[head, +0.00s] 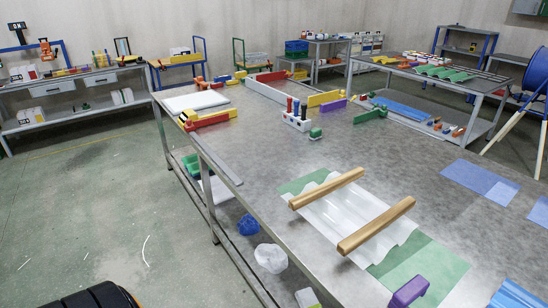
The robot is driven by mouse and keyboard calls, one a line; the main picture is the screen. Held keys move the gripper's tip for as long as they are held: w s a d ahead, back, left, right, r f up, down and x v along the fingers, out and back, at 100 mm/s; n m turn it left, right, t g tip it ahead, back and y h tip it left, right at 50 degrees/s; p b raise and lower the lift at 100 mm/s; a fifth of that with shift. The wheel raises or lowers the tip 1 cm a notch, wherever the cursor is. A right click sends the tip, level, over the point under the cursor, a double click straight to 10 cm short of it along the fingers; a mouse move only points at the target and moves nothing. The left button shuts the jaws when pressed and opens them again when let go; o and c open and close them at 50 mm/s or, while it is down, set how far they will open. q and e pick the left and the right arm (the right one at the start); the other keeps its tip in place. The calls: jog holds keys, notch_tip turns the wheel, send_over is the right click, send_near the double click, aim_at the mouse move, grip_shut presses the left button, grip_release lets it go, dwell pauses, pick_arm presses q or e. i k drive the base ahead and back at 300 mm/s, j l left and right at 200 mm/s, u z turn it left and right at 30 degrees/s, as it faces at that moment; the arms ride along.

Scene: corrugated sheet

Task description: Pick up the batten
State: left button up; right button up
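Two light-brown wooden battens lie across a translucent white corrugated sheet (340,215) on the large grey metal table. The far batten (327,188) crosses the sheet's upper part. The near batten (376,226) crosses its lower right part, roughly parallel to the first. The ends of both reach the sheet's edges or slightly beyond. The sheet lies over a green mat (432,268), which shows at two opposite corners.
A purple block (408,291) stands by the mat's near edge. Blue translucent sheets (480,182) lie to the right. A white holder with bottles (297,117), a small green block (315,134) and several coloured clamps stand farther back. Bare tabletop (260,150) lies left of the sheet.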

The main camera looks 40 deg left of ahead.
aim_at(300, 201)
jog(key=j+z, duration=0.1)
jog(key=z, duration=0.35)
jog(key=j+z, duration=0.25)
jog(key=j, duration=0.25)
jog(key=j+z, duration=0.25)
jog(key=j, duration=0.25)
jog(key=k+j+z, duration=0.15)
jog(key=j+z, duration=0.15)
jog(key=j, duration=0.2)
